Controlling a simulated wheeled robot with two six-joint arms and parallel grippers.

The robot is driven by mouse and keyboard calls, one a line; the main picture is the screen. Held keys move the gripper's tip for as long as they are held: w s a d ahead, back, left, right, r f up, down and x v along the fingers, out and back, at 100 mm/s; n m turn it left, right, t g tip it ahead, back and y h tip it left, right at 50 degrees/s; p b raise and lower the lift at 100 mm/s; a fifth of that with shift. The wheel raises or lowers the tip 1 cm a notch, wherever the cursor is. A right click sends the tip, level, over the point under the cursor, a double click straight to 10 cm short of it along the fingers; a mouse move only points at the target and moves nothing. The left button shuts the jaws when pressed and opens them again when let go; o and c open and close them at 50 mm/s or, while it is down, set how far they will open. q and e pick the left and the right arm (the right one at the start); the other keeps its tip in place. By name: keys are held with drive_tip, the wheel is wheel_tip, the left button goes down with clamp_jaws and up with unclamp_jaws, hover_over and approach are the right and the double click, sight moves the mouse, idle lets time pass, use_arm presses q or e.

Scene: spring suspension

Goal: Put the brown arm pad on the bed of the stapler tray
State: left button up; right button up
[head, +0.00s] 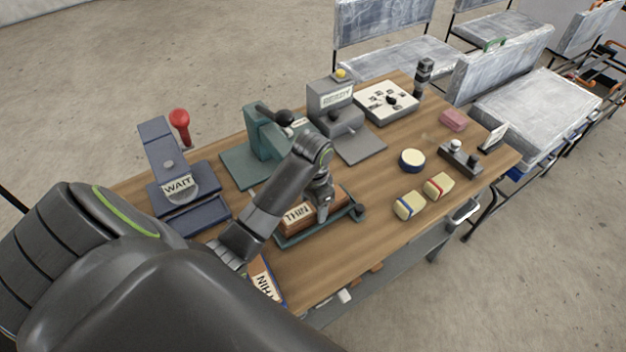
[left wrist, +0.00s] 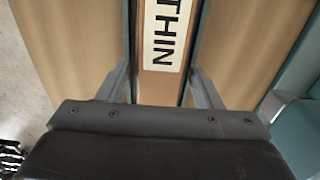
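The brown pad (head: 298,213), a long block with a white THIN label, lies on a dark teal tray (head: 290,240) near the table's front. My left gripper (head: 325,208) points down over the right part of that pad. In the left wrist view, the pad (left wrist: 165,85) runs lengthwise between the two spread fingers (left wrist: 159,78), with dark strips along its sides. The fingers look open around it; contact is hard to judge. The teal stapler (head: 262,138) stands behind the tray. My right gripper is not in view.
Another THIN-labelled piece (head: 265,281) lies partly hidden by my arm. A blue WAIT fixture (head: 172,160) stands left, a grey READY machine (head: 332,97) behind. Yellow blocks (head: 408,205), a round tin (head: 412,159) and a pink block (head: 453,120) sit right.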

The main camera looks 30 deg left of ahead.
use_arm(q)
drive_tip(key=shift+o, duration=0.9)
drive_tip(key=shift+r, duration=0.1)
drive_tip(key=shift+r, duration=0.3)
wheel_tip(320, 180, up, 12)
drive_tip(key=p, duration=1)
drive_tip(key=shift+f, duration=0.2)
